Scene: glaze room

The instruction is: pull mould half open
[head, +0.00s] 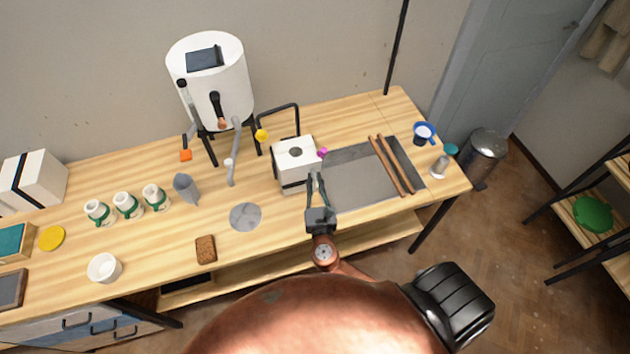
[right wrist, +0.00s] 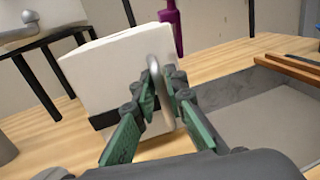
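The mould (head: 289,172) is a white plaster block with a dark round hole in its top and a black band low around it. It stands on the wooden table at the left edge of a grey tray. In the right wrist view the mould (right wrist: 105,75) fills the middle, with a rounded grey handle (right wrist: 155,68) on its near face. My right gripper (head: 316,181) is at the mould's front right side. Its green-padded fingers (right wrist: 163,98) close around the handle, one on each side. No gap between the pads and the handle is clear. My left gripper is out of view.
The grey tray (head: 350,185) with two wooden sticks (head: 391,165) lies right of the mould. A black frame (head: 283,108) and a white tank (head: 212,85) stand behind. A purple-handled thing (head: 322,152) is beside the mould.

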